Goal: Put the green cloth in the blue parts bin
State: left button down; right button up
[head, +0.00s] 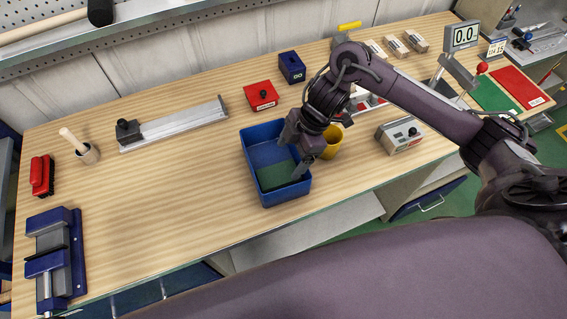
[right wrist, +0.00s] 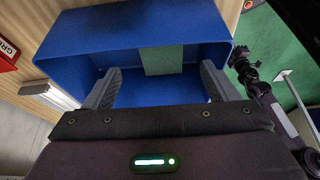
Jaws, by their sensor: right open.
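The blue parts bin (head: 257,133) stands on the wooden workbench near its front middle. The green cloth (head: 274,177) lies inside it, in the part nearer the bench's front edge. In the right wrist view the cloth (right wrist: 163,61) shows as a green patch inside the blue bin (right wrist: 130,27). My right gripper (head: 299,165) is over the bin's right side and hides part of its rim. In the right wrist view its fingers (right wrist: 160,74) are spread wide with nothing between them. My left gripper is not in view.
A yellow mug (head: 332,143) stands close to the bin's right side, partly behind my gripper. A red box (head: 262,96) and a dark blue box (head: 292,67) stand behind the bin. A blue vise (head: 52,262) is at far left.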

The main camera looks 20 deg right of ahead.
jog(key=v, duration=0.5)
jog(key=shift+s, duration=0.1)
dwell(0.4)
